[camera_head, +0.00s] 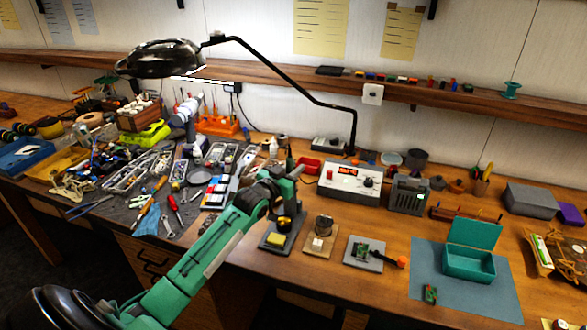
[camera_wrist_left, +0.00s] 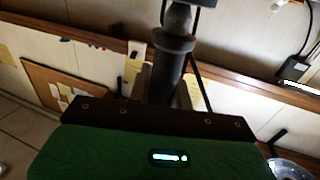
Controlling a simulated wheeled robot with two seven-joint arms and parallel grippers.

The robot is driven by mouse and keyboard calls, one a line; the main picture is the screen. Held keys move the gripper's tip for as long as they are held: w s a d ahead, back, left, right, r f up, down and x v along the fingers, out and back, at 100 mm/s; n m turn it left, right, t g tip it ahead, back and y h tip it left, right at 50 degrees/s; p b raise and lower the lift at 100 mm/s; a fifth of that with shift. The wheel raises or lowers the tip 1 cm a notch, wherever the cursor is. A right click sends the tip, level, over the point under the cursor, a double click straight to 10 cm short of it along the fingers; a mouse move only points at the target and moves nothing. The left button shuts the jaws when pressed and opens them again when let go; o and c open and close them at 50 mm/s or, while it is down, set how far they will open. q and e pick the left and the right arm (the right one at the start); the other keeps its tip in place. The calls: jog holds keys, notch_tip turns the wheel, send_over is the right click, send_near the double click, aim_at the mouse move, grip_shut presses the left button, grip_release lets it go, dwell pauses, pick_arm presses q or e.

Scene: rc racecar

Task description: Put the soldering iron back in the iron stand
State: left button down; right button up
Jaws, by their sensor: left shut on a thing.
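My left arm reaches in from the lower left in the head view. My left gripper (camera_head: 296,174) is over the bench, above and behind the iron stand (camera_head: 284,223), and its fingertips are hard to make out. In the left wrist view, a dark grey stepped cylinder, apparently the soldering iron's handle (camera_wrist_left: 173,66), stands between the fingers, so the gripper is shut on it. The iron's tip is not clear in either view. The stand has a dark holder and a yellow sponge (camera_head: 276,240) on a grey base. My right gripper is not in view.
A small board (camera_head: 322,236) and a circuit-board fixture (camera_head: 365,253) lie right of the stand. Tools crowd the left. A lamp (camera_head: 160,58) hangs above.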

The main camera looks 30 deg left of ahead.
pick_arm(q)
jog(key=shift+f+b, duration=0.35)
jog(key=shift+f, duration=0.45)
jog(key=c, duration=0.8)
grip_release()
jog(key=shift+s+r+p, duration=0.25)
jog(key=shift+s+p, duration=0.4)
jog(key=shift+s, duration=0.15)
jog(key=shift+s+r+p, duration=0.25)
jog(key=shift+s+p, duration=0.35)
jog(key=shift+s, duration=0.2)
jog(key=shift+s+a+r+p, duration=0.1)
jog(key=shift+s+r+p, duration=0.15)
jog(key=shift+s+p, duration=0.6)
jog(key=shift+s+a+r+p, duration=0.1)
jog(key=shift+s+r+p, duration=0.25)
jog(key=shift+s, duration=0.75)
jog(key=shift+f, duration=0.1)
